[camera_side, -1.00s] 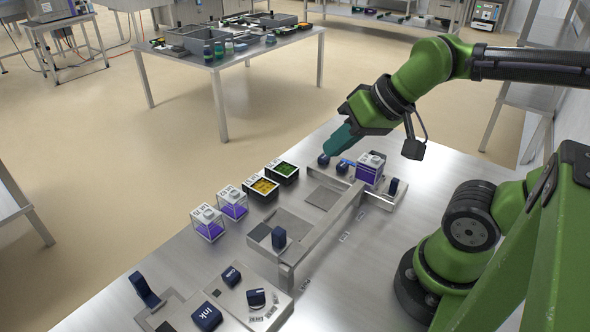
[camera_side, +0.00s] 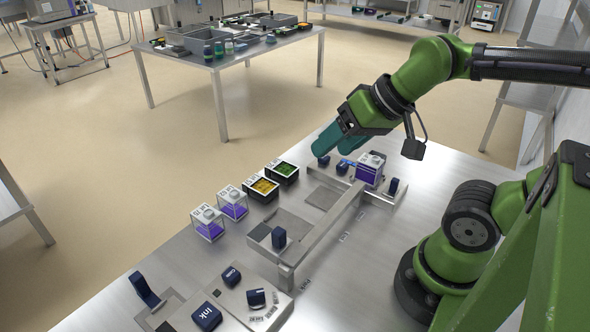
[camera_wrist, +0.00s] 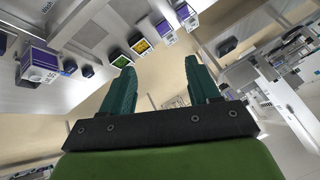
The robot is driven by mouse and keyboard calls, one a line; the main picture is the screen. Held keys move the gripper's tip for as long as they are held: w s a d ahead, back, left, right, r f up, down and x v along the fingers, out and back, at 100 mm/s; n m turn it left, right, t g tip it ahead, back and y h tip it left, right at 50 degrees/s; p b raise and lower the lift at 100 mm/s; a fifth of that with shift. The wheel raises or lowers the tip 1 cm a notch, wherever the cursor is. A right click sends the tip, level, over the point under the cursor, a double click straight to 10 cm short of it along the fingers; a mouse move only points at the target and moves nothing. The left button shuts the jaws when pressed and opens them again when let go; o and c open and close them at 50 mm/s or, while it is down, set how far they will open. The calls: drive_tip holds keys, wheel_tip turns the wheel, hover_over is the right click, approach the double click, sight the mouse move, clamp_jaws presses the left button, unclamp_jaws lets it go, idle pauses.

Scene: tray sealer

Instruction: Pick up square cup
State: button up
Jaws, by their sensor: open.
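Two square black cups stand on the metal table in the side view, one with yellow contents (camera_side: 262,188) and one with green contents (camera_side: 283,172). The wrist view also shows the yellow one (camera_wrist: 141,46) and the green one (camera_wrist: 121,61). Two clear square containers with purple contents and pale caps, a nearer one (camera_side: 208,223) and a farther one (camera_side: 232,203), stand beside them. A similar purple container (camera_side: 370,170) stands at the fixture's far end. My gripper (camera_side: 336,147), with teal fingers, is open and empty above the table's far end, apart from the cups. Both fingers show in the wrist view (camera_wrist: 158,66).
A metal rail (camera_side: 325,232) runs along the fixture, with dark blue knobs such as one (camera_side: 279,238) beside it. The table right of the rail is mostly clear. A second table (camera_side: 240,62) stands behind.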

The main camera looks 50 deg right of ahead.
drive_tip(key=o, duration=0.4)
drive_tip(key=w+d+f+n+g+h, duration=0.1)
drive_tip(key=d+f+g, duration=0.15)
drive_tip(key=d, duration=0.85)
drive_tip(key=w+d+f+n+g, duration=0.2)
drive_tip(key=d+f, duration=0.1)
drive_tip(key=d, duration=0.8)
drive_tip(key=w+d+f+n+g+h, duration=0.1)
drive_tip(key=d+f+g, duration=0.2)
drive_tip(key=d, duration=0.9)
drive_tip(key=f, duration=1)
drive_tip(key=shift+w+a+f, duration=0.1)
drive_tip(key=shift+w+a, duration=0.05)
drive_tip(key=shift+w, duration=0.05)
drive_tip(key=shift+w+f, duration=0.15)
drive_tip(key=shift+f, duration=1.25)
drive_tip(key=shift+w+f, duration=0.1)
drive_tip(key=shift+f, duration=1.25)
